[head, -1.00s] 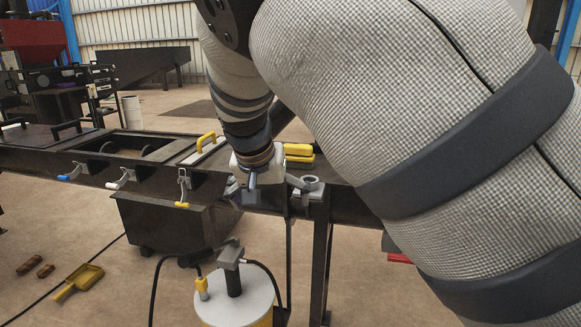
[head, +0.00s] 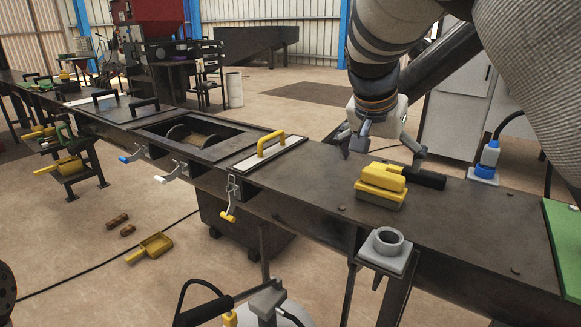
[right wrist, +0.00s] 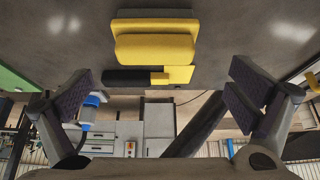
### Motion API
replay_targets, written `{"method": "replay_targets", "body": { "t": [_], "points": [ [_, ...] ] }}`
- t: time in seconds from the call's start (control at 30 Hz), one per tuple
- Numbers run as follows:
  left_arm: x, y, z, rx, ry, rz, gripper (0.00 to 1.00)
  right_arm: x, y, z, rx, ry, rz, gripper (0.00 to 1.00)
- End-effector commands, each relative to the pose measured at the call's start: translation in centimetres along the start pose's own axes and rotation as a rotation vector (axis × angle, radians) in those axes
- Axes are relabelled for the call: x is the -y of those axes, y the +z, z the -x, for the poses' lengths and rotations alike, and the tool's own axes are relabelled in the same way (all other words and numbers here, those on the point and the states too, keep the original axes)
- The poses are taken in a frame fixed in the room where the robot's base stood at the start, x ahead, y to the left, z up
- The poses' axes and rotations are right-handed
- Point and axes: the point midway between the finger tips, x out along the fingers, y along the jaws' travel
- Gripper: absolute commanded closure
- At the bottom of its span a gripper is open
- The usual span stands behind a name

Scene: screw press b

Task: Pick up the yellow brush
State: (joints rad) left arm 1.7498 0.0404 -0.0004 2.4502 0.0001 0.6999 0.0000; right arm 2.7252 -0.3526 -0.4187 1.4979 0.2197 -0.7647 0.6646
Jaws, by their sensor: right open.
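The yellow brush (head: 382,184) lies on the dark top of the long steel bench in the head view, its black handle (head: 426,178) pointing right. In the right wrist view its yellow body (right wrist: 155,46) is at the top centre, with the black handle (right wrist: 126,77) beside it. My right gripper (head: 388,148) is open and empty, just behind the brush in the head view. Its two fingers (right wrist: 162,98) stand wide apart in the right wrist view, with the brush ahead of them and not between them. My left gripper is not in view.
A white plate with a yellow handle (head: 271,143) lies left of the brush. A grey ring-shaped fitting (head: 388,243) sits at the bench's front edge. A blue-and-white device (head: 487,160) and a green panel (head: 565,235) are to the right. The bench top around the brush is mostly clear.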

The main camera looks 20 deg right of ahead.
Motion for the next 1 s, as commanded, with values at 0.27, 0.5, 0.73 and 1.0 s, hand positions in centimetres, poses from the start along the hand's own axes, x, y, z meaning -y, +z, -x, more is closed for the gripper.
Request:
{"method": "replay_targets", "body": {
  "t": [0.27,0.5,0.73,1.0],
  "points": [
    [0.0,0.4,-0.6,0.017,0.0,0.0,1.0,-0.3,0.3,-4.7,0.005,0.004,0.001,0.0],
    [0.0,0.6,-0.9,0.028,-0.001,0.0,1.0,-0.6,0.5,-8.4,0.004,0.003,0.002,0.0],
    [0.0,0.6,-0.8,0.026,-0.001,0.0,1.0,-0.6,0.3,-8.4,0.001,0.0,0.001,0.02],
    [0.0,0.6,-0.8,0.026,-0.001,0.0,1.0,-0.6,0.3,-8.4,0.002,0.001,0.002,0.48]
  ]
}}
